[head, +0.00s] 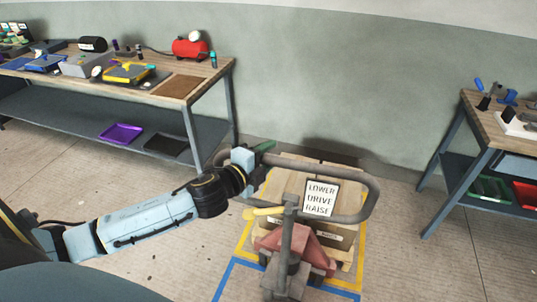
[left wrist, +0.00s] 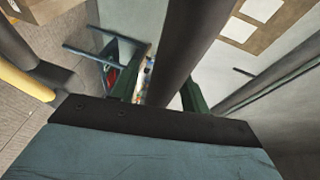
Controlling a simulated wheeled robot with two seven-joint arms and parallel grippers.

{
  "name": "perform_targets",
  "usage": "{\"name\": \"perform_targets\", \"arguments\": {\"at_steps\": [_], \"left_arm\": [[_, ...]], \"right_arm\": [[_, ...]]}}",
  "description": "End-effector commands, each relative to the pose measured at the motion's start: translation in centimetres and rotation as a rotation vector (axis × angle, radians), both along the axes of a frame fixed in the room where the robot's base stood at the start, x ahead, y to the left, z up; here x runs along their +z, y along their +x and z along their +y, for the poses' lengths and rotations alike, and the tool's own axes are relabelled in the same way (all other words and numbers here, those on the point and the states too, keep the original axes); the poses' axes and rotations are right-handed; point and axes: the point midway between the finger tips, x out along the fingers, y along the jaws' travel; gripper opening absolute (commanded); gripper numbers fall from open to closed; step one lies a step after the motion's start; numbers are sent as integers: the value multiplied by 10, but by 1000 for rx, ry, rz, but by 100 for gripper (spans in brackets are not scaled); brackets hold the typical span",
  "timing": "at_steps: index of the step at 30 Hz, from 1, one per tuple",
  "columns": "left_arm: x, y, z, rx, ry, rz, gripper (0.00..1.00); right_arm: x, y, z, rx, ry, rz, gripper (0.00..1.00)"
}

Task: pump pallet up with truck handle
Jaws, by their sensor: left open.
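A pallet truck with a red body (head: 272,240) stands at lower centre in the head view. Its grey looped handle (head: 368,195) carries a white sign (head: 320,197) reading LOWER, DRIVE, RAISE. A yellow lever (head: 263,212) sticks out left at the handle's base. The wooden pallet load (head: 345,238) is behind the truck, partly hidden by it. My left gripper (head: 264,147) is at the handle's upper left part. In the left wrist view its green fingers (left wrist: 157,88) are open, with the dark grey handle tube (left wrist: 185,45) passing between them. My right gripper is out of view.
Yellow and blue floor lines (head: 238,264) surround the truck and load. A workbench (head: 165,90) with tools and a red tank (head: 190,48) stands at left. Another bench (head: 480,125) is at right. A grey wall is behind; open floor lies on both sides.

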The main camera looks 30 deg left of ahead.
Motion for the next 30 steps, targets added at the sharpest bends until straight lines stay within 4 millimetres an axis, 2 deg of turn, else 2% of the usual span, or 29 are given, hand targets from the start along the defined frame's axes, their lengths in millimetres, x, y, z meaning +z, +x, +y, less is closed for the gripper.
{"name": "perform_targets", "arguments": {"at_steps": [4,12,23,30], "left_arm": [[-1,6,-1,0,0,0,46],[-1,7,-1,-1,0,0,46],[-1,7,-1,-1,0,0,0],[-2,6,-2,-2,1,-1,0]], "right_arm": [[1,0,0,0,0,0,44],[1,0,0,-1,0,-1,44],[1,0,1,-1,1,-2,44],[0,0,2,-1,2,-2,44]]}}
